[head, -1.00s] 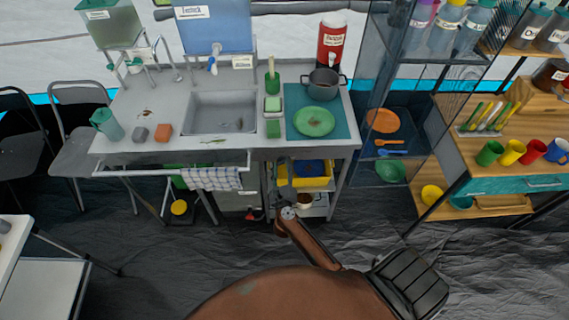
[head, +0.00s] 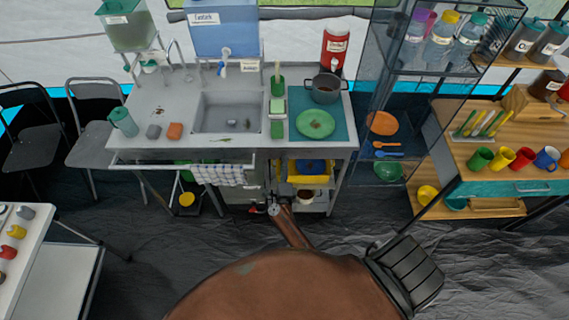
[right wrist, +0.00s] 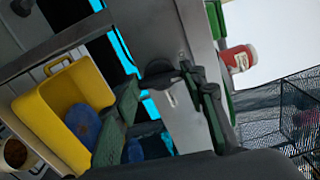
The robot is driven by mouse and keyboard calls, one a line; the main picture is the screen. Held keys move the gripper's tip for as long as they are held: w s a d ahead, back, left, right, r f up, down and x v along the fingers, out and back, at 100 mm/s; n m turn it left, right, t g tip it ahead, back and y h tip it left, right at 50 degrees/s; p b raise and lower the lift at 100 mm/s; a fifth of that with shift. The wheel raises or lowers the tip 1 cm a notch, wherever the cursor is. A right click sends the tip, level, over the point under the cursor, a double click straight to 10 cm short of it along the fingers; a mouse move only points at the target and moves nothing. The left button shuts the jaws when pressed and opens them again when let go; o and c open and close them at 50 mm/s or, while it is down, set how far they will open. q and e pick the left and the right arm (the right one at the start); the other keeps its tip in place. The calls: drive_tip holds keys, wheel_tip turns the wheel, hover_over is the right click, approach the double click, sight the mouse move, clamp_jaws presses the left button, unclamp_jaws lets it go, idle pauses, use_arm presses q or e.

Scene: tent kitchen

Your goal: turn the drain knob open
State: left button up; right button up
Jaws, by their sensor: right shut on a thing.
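The sink counter (head: 170,100) has a grey basin (head: 225,115). My right arm reaches toward the space below its front edge, and my right gripper (head: 271,182) is small and dark there. In the right wrist view, the dark green fingers of the right gripper (right wrist: 163,85) stand on either side of a black knob (right wrist: 158,74), seemingly the drain knob, and are shut on it. Its turn angle is hard to read. In the head view the knob is too small and hidden to make out. My left gripper is not in view.
A yellow bin (head: 308,172) stands on a shelf beside the gripper; it is also close in the right wrist view (right wrist: 62,112). A checked towel (head: 218,174) hangs from the front rail. A glass-sided shelf (head: 412,125) stands right. The dark floor in front is clear.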

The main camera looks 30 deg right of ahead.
drive_tip(key=shift+a+n, duration=0.1)
drive_tip(key=shift+n, duration=0.5)
drive_tip(key=shift+p, duration=0.3)
drive_tip(key=o, duration=1.2)
